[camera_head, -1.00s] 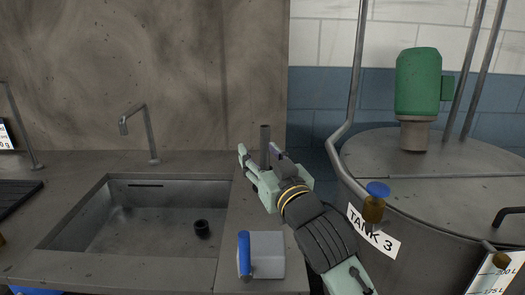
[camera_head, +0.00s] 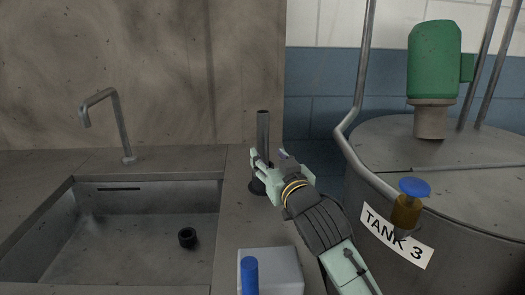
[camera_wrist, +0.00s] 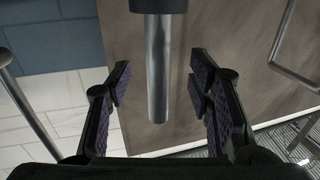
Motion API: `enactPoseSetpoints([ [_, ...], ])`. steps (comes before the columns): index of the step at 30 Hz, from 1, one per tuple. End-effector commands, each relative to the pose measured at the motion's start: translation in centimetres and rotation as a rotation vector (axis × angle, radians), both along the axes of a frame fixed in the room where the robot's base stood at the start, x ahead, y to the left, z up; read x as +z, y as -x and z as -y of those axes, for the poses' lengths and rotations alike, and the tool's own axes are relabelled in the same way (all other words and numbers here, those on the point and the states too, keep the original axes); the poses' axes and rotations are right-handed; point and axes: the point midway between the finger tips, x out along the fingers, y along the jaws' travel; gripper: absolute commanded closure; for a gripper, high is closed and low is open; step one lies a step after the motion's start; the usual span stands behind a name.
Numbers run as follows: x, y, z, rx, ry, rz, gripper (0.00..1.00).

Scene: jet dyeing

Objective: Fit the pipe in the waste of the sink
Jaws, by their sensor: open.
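The pipe (camera_head: 263,128) is a grey metal tube standing upright on the counter right of the sink, with a dark collar (camera_head: 257,187) at its foot. My gripper (camera_head: 268,158) is open at the pipe. In the wrist view the pipe (camera_wrist: 158,70) shows between the spread fingers (camera_wrist: 160,88), with gaps on both sides; the dark collar is at the top edge. The sink (camera_head: 120,235) is a grey metal basin at the left. Its waste (camera_head: 187,237) is a short black ring on the basin floor, towards the right, with nothing in it.
A tap (camera_head: 120,125) stands behind the sink. A pale box (camera_head: 272,268) with a blue handle (camera_head: 249,275) lies at the counter's front. Tank 3 (camera_head: 375,185), with a bent metal pipe, a green motor and a blue-topped valve, stands close on the right.

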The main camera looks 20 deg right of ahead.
Motion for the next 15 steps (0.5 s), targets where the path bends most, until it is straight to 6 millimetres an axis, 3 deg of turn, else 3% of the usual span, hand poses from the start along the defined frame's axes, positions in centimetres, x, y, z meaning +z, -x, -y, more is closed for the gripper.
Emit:
enactPoseSetpoints([
  [15, 0.2, -5.7, 0.2, 0.001, 0.001, 0.000, 0.53],
])
